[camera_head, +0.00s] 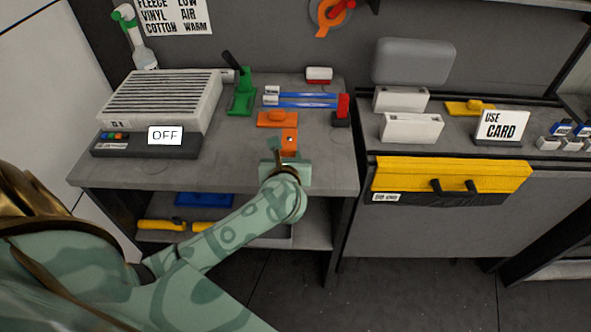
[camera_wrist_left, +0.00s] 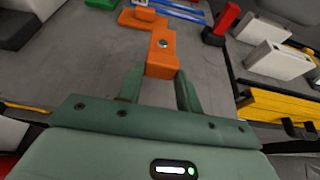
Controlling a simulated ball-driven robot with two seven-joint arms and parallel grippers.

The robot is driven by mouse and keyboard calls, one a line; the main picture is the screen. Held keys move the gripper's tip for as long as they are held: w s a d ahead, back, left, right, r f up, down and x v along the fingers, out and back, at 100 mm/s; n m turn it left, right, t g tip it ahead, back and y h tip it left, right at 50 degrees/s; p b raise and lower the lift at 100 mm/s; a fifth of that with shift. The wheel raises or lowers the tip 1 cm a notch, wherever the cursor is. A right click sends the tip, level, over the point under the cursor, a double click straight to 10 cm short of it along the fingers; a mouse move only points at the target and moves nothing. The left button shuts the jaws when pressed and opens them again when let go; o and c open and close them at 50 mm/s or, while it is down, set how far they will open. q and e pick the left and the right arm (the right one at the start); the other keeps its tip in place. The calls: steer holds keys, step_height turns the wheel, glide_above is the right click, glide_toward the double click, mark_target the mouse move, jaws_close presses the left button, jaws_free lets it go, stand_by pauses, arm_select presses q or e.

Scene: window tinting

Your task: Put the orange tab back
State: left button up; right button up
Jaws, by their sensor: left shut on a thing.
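The orange tab (camera_head: 289,140) is a small block with a round grey spot on its face. In the head view it is near the front of the grey bench, just in front of a flat orange base (camera_head: 277,119). My left gripper (camera_head: 286,158) is shut on its near end. In the left wrist view the fingers (camera_wrist_left: 160,78) flank the tab (camera_wrist_left: 162,52), and its far end points toward the orange base (camera_wrist_left: 143,18). I cannot tell whether the tab touches the bench or the base. My right gripper is out of view.
Blue strips (camera_head: 308,99) lie behind the orange base, with a red-and-black piece (camera_head: 342,108) to the right. A green holder (camera_head: 242,92) and a grey box with an OFF sign (camera_head: 165,136) stand left.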

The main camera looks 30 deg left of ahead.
arm_select(q)
steer(key=w+f, duration=0.1)
steer(key=w+f+b, duration=0.1)
steer(key=f, duration=0.1)
steer(key=shift+w+a+f, duration=0.2)
steer(key=shift+w+f, duration=0.05)
steer(key=shift+w, duration=0.1)
steer(key=shift+w+f+b, duration=0.15)
steer(key=shift+f+b, duration=0.1)
steer(key=shift+f, duration=0.65)
steer(key=shift+w+f+b, duration=0.15)
steer(key=shift+f+b, duration=0.1)
steer(key=shift+f, duration=0.65)
steer(key=shift+f, duration=0.15)
steer(key=o, duration=1)
steer(key=shift+o, duration=0.2)
